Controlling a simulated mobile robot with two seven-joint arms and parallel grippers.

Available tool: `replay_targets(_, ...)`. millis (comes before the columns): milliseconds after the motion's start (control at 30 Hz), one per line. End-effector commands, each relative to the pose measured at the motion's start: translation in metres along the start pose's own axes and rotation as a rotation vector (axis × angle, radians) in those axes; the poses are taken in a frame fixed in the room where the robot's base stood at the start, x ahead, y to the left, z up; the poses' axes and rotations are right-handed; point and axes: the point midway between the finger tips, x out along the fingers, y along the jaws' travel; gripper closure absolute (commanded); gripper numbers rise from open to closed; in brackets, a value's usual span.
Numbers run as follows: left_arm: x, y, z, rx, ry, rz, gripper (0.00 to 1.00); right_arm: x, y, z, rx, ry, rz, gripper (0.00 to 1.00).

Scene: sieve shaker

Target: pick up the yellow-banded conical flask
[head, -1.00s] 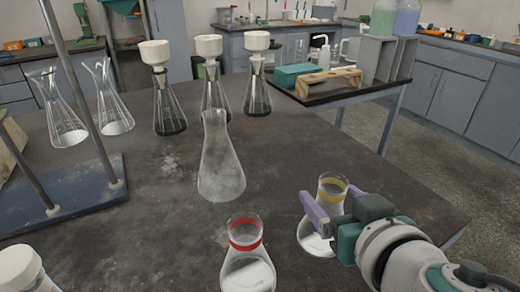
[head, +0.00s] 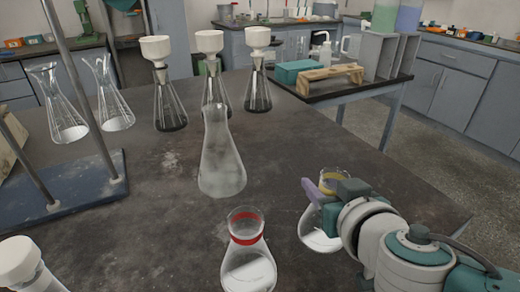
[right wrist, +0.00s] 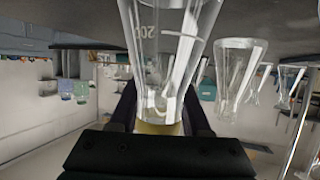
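The yellow-banded conical flask (head: 316,228) stands upright on the dark bench at the right front. It is clear glass with a pale content at its base. My right gripper (head: 334,188) is at its neck, with one purple finger left of the neck and the yellow band showing between. In the right wrist view the flask (right wrist: 165,50) appears upside down, its neck between the two dark fingers of the gripper (right wrist: 160,108). Contact on both sides is not clear. My left gripper is out of view.
A red-banded flask (head: 247,262) stands just left of the yellow-banded one. A large frosted flask (head: 221,160) stands behind. Several funnel-topped flasks (head: 168,105) are farther back. A blue stand base (head: 70,190) is at left. The bench right of the gripper is clear.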

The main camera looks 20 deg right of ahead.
Motion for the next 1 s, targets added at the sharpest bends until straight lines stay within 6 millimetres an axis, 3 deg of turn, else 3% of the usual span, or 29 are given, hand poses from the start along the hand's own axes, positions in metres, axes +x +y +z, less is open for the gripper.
replay_targets(33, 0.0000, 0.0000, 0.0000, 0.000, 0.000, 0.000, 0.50, -0.0001, 0.0000, 0.0001, 0.000, 0.000, 0.000, 0.59)
replay_targets(400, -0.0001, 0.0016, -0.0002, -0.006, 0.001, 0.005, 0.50, -0.0001, 0.0000, 0.0001, 0.000, 0.000, 0.000, 1.00)
replay_targets(1000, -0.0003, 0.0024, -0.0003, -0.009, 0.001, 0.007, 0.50, -0.0002, -0.0001, -0.0006, 0.000, 0.001, 0.000, 1.00)
